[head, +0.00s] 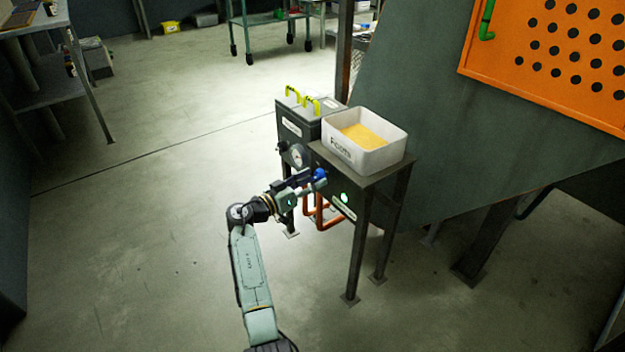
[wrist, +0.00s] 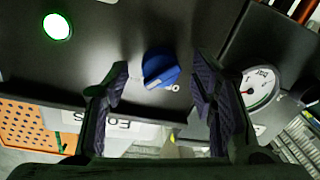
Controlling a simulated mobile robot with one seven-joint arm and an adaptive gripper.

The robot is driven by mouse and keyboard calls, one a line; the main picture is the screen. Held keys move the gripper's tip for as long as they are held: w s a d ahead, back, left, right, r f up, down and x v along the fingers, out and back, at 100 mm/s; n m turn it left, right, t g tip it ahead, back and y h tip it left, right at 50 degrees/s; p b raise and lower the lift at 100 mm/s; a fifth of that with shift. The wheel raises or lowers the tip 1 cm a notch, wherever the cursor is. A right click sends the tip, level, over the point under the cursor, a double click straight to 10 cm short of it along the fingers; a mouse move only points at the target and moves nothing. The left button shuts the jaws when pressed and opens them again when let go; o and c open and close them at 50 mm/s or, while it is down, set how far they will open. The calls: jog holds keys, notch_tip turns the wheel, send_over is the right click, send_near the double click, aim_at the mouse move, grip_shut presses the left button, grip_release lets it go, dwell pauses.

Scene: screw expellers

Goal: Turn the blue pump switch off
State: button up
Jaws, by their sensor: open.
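The blue pump switch (wrist: 160,69) is a rotary knob on a dark panel. In the wrist view it lies between and just beyond the two fingertips of my gripper (wrist: 160,80), which is open. I see no contact between the fingers and the knob. In the head view the blue switch (head: 320,174) shows at the tip of my gripper (head: 308,182), on the front of the dark stand. A lit green lamp (head: 344,198) is on the same panel, and it also shows in the wrist view (wrist: 57,27).
A white labelled bin (head: 375,158) with yellow contents stands on top of the stand. A pressure gauge (head: 298,156) is beside the switch, close to one finger in the wrist view (wrist: 262,86). Orange pipes (head: 322,215) run below. The floor (head: 150,200) to the left is clear.

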jog(key=shift+w+d, duration=0.2)
jog(key=shift+w, duration=0.05)
jog(key=shift+c, duration=0.3)
jog(key=c, duration=1.1)
